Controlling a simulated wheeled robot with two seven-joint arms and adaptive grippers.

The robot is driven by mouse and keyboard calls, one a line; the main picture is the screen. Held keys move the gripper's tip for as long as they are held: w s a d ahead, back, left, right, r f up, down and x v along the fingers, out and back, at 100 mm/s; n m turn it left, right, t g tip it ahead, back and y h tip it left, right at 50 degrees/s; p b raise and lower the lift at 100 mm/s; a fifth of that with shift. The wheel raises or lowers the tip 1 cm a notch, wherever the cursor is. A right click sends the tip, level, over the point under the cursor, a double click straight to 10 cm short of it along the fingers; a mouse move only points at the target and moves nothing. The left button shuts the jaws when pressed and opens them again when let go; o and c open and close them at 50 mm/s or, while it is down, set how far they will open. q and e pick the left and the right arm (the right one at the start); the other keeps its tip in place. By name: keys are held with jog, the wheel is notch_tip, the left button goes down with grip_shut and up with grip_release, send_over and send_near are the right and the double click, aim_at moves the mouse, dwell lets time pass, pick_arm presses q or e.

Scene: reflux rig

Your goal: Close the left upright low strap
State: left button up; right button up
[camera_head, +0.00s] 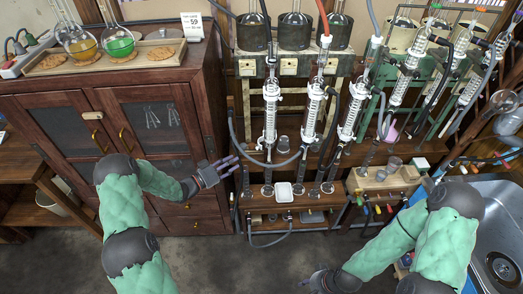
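Three upright glass condensers stand in a row on the reflux rig at the middle. The left one (270,105) has pale clamps or straps across it, with a low pale fitting (266,144) near its bottom. Whether that low strap is open or closed is too small to tell. My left gripper (236,165) points right, just left of the left condenser's lower end. Its fingers are spread, with nothing visible between them. My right gripper (312,280) is low at the bottom middle, over the floor, away from the rig. Its finger opening is unclear.
A wooden cabinet (190,120) with glass doors stands at left, topped by a tray (48,69) and round flasks. Hoses hang around the condensers. A lower shelf (262,201) carries a white box (284,192). A metal sink (502,225) is at right. Floor in front is free.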

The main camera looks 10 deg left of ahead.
pick_arm(q)
jog(key=b+x, duration=0.1)
jog(key=x, duration=1)
jog(key=shift+s, duration=0.1)
grip_shut()
